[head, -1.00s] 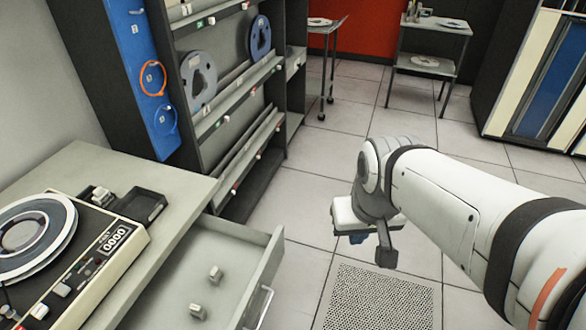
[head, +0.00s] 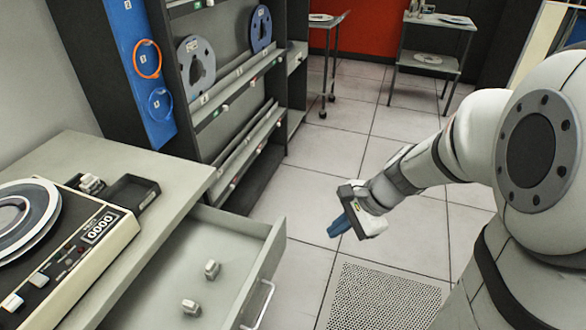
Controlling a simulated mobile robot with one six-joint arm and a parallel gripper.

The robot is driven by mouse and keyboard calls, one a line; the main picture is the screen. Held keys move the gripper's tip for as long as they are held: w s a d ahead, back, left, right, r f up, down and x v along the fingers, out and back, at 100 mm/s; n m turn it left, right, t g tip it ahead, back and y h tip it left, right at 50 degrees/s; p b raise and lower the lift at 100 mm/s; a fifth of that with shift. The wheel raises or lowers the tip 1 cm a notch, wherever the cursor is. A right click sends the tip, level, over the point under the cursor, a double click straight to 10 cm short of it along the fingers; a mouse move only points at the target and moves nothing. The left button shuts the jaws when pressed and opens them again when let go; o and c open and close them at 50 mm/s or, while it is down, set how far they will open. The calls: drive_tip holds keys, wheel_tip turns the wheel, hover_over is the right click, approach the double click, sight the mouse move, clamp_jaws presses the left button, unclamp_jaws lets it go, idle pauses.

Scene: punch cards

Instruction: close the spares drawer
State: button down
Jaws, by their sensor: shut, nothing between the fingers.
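The spares drawer (head: 238,231) stands open, pulled out from the grey desk (head: 150,163) toward the right. Two small pale parts, one nearer the middle (head: 212,269) and one nearer the front (head: 190,307), lie on its floor. Its metal handle (head: 262,303) is on the drawer's front face at the right. My gripper (head: 338,227) is to the right of the drawer, in the air above the floor, with blue fingers pointing down and left. It is shut and empty, apart from the drawer and its handle.
A tape machine (head: 85,250) and a small dark tray (head: 133,193) sit on the desk. A shelf rack with tape reels (head: 196,63) stands behind. A perforated floor tile (head: 385,298) lies at the lower right. The tiled floor between drawer and far carts is clear.

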drive_tip(key=w+d+f+m+t+y+b, duration=0.1)
drive_tip(key=w+f+m+t+y+b, duration=0.15)
drive_tip(key=w+f+m, duration=0.55)
drive_tip(key=b, duration=0.3)
approach(284, 237)
wheel_tip(284, 237, down, 3)
drive_tip(key=shift+m+g, duration=0.35)
drive_tip(key=shift+m, duration=0.05)
drive_tip(key=shift+w+a+f+b, duration=0.1)
drive_tip(key=shift+w+a, duration=0.2)
drive_tip(key=shift+a, duration=0.35)
drive_tip(key=shift+w+a+f+b, duration=0.1)
drive_tip(key=shift+w+a, duration=0.2)
drive_tip(key=shift+a, duration=0.35)
drive_tip(key=shift+w+a+f+b, duration=0.1)
drive_tip(key=shift+w+a, duration=0.2)
drive_tip(key=shift+a, duration=0.3)
